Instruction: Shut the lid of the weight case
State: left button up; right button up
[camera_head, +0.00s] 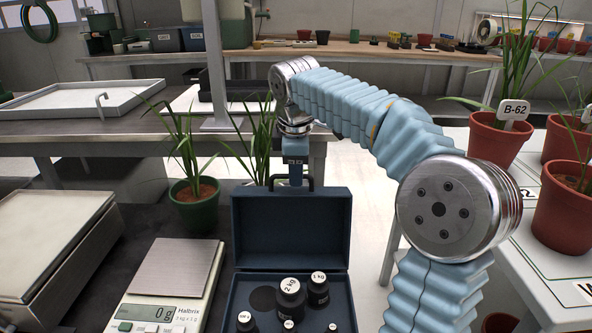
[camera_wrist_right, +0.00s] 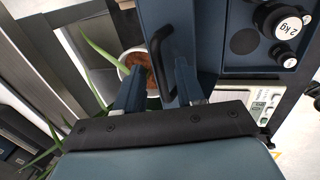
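The dark blue weight case (camera_head: 240,296) stands open, with its lid (camera_head: 291,228) upright at the back and a black handle (camera_head: 308,180) on the lid's top edge. Black weights, including the 2 kg weight (camera_head: 290,297) and the 1 kg weight (camera_head: 318,288), sit in it. My right gripper (camera_head: 295,178) points down at the lid's top edge. In the right wrist view its fingers (camera_wrist_right: 160,82) are apart, with the handle (camera_wrist_right: 157,50) showing between them and gaps on both sides. Contact cannot be told. My left gripper is not in view.
A scale (camera_head: 165,290) stands left of the case, with a green-potted plant (camera_head: 194,205) behind it. A larger weighing platform (camera_head: 45,245) is at far left. Red pots (camera_head: 497,137) stand on a white table at right. A bench (camera_head: 60,132) runs behind.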

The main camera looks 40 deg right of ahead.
grip_shut()
jog(key=shift+a, duration=0.1)
dwell(0.4)
